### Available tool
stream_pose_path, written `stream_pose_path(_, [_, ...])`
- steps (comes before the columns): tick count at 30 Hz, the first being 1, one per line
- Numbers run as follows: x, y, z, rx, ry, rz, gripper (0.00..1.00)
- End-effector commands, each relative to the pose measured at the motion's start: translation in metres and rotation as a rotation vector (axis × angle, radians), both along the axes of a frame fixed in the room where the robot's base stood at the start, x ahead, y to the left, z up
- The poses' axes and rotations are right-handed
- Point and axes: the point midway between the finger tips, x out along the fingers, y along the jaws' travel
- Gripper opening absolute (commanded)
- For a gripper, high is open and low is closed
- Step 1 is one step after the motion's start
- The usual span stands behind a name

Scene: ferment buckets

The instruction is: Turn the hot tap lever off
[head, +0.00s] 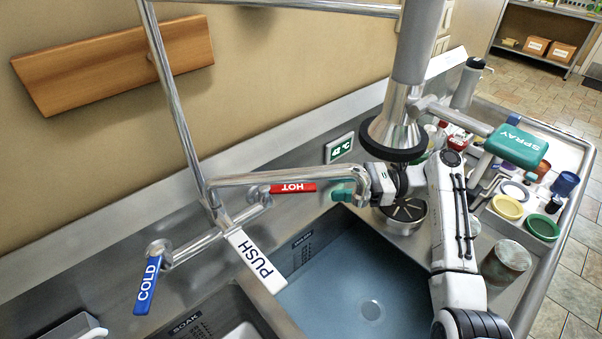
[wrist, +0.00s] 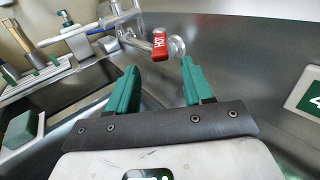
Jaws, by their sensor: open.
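The hot tap lever (head: 293,188) is red with a white HOT label. In the head view it lies roughly level along the back wall, pointing right from its chrome valve. In the wrist view the hot lever (wrist: 160,44) is ahead, beyond the green fingertips and between their lines. My gripper (head: 342,192) is just right of the lever's free end, with a gap between them. In the wrist view my gripper (wrist: 158,72) has its two green fingers apart with nothing between them. The chrome spout passes in front of part of my gripper in the head view.
The blue COLD lever (head: 148,284) points toward the front at left. A white PUSH lever (head: 255,262) and a chrome spout (head: 290,178) stand close by. A water-filled sink (head: 350,285) lies below. A green SPRAY head (head: 516,146) and cluttered tray are at right.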

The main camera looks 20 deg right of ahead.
Motion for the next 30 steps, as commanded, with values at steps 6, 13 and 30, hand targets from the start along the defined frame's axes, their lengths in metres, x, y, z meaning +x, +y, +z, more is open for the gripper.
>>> stream_pose_path(6, [0.003,0.009,0.001,0.0,0.0,0.001,0.51])
stream_pose_path(13, [0.015,0.045,0.002,0.0,0.001,0.004,0.51])
stream_pose_path(30, [0.035,0.103,0.0,0.0,0.001,0.001,0.51])
